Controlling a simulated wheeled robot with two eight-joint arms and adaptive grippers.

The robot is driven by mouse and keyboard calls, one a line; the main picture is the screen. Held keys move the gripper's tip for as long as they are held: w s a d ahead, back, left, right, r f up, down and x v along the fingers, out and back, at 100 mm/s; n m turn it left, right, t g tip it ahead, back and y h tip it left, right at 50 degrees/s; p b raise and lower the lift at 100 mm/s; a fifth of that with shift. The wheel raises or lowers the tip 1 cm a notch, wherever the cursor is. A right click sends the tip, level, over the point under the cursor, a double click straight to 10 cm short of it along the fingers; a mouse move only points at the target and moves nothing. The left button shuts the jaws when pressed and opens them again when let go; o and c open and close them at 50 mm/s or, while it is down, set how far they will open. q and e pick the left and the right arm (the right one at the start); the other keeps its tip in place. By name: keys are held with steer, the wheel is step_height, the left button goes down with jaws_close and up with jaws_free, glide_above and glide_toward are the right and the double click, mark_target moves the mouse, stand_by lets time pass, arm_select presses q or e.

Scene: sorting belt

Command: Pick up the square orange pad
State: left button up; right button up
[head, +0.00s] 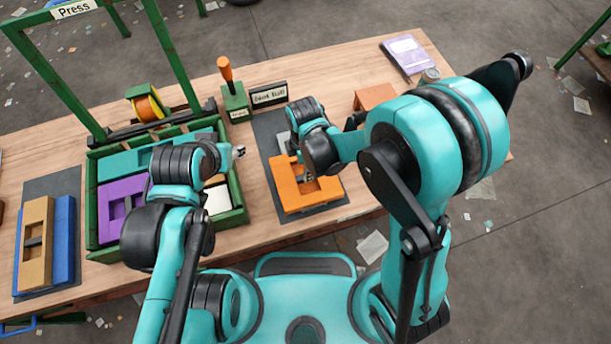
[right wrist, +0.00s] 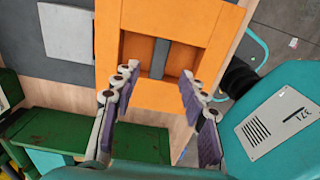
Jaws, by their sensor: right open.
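The block also shows in the right wrist view (right wrist: 200,18). My right gripper (head: 307,178) is over this block; in the right wrist view its two fingers (right wrist: 152,92) are spread and empty. My left gripper (head: 240,152) is over the green tray's right part; its jaw state is unclear.
The green tray (head: 240,217) holds teal, purple and white pieces. A tan block (head: 36,215) lies on a blue one at far left. A green stand with an orange handle (head: 226,70), a small sign (head: 268,93) and a purple notebook (head: 408,53) are toward the back.

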mark_target(296, 195)
step_height(296, 195, down, 6)
steer(key=b, duration=0.2)
steer(key=shift+w+d+f+b, duration=0.1)
steer(key=shift+b, duration=0.2)
jaws_close()
